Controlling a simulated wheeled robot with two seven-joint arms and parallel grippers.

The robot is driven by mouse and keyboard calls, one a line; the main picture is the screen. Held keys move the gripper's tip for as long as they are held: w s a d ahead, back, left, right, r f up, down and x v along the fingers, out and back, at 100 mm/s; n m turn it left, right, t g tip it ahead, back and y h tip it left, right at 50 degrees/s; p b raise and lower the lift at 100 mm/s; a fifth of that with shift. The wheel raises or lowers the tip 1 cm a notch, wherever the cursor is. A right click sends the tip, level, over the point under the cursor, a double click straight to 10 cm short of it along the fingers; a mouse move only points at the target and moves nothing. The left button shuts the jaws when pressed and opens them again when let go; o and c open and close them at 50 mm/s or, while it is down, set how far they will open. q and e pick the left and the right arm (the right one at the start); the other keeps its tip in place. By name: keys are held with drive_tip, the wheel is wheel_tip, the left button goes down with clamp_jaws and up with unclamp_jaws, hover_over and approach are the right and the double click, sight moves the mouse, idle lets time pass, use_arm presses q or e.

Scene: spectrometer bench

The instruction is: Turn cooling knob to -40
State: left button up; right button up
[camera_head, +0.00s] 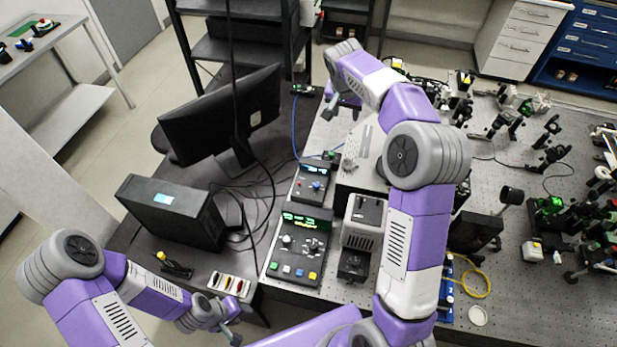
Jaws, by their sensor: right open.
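Two black control boxes stand on the bench near the middle of the head view. The rear box (313,182) has a small blue display and red and blue controls. The front box (291,264) has a green display, pale round knobs and several coloured buttons. Their labels are too small to read, so I cannot tell which knob is the cooling knob or its setting. My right gripper (342,108) is open and empty, beyond both boxes and apart from them. My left gripper (233,334) is low at the front, left of the front box; its jaw opening is unclear.
A grey-and-black instrument (361,226) stands right of the front box, close to my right arm. A monitor (221,115) and a black computer case (170,212) stand on the left, with loose cables. Optics crowd the perforated bench (545,308) on the right.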

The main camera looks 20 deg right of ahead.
drive_tip(key=a+f+g+y, duration=0.1)
drive_tip(key=a+f, duration=0.3)
drive_tip(key=f, duration=0.5)
drive_tip(key=m+g+y, duration=0.1)
drive_tip(key=y, duration=0.1)
hover_over(316, 185)
wheel_tip(316, 185, down, 11)
drive_tip(key=shift+m+g, duration=0.3)
wheel_tip(316, 185, down, 8)
drive_tip(key=shift+d+f+p, duration=0.1)
drive_tip(key=shift+f+p, duration=0.1)
drive_tip(key=shift+p, duration=0.1)
drive_tip(key=shift+c, duration=0.5)
clamp_jaws()
